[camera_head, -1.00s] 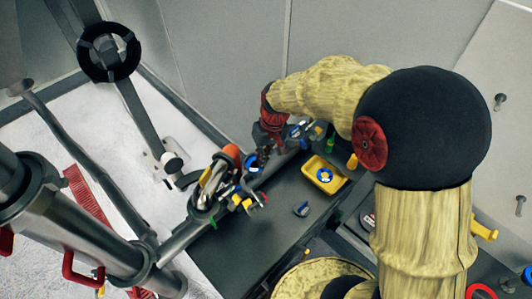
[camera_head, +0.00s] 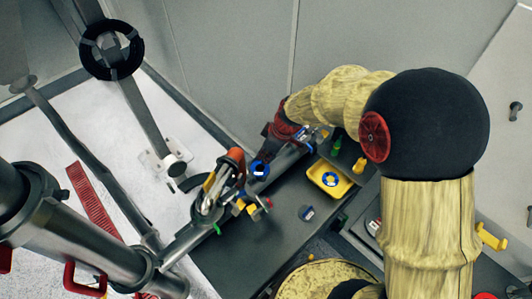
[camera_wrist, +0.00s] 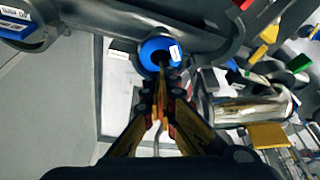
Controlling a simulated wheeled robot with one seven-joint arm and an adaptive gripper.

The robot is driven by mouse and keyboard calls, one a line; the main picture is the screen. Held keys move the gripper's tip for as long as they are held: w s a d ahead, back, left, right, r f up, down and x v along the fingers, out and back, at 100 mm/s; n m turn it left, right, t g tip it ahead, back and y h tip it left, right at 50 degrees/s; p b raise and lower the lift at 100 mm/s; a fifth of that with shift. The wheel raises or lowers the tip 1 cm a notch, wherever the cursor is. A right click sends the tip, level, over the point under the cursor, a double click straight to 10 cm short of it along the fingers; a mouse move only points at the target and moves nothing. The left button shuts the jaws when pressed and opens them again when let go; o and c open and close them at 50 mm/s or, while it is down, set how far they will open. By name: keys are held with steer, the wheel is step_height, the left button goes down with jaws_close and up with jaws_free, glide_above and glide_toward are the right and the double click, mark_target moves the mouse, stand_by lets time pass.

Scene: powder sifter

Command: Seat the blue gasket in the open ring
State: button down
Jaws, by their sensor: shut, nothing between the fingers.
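The blue gasket (camera_wrist: 160,50), a ring with a white label, lies at the open ring on the end of a grey pipe in the wrist view. It also shows in the head view (camera_head: 259,170), left of the table. The ring is mostly covered by the gasket; I cannot tell how deep the gasket sits. My gripper (camera_wrist: 163,80) is shut and empty, its fingertips just below the gasket in the wrist view. I cannot tell whether they touch it. In the head view, my red wrist is up and right of the gasket, and the fingers are hard to make out.
A yellow tray (camera_head: 314,172) with a blue and white round part stands on the dark table (camera_head: 255,225). A small blue and grey part (camera_head: 307,213) lies near it. A clamp with an orange handle (camera_head: 235,157) is close beside the gasket on the left. The table's front part is mostly clear.

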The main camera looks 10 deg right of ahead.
mark_target(261, 164)
steer(key=x, duration=0.5)
steer(key=shift+f, duration=0.35)
steer(key=shift+d+f+b, duration=0.1)
steer(key=shift+d+b, duration=0.1)
steer(key=shift+b, duration=0.35)
steer(key=shift+s+d+b, duration=0.4)
steer(key=shift+s+b, duration=0.05)
steer(key=shift+b, duration=0.25)
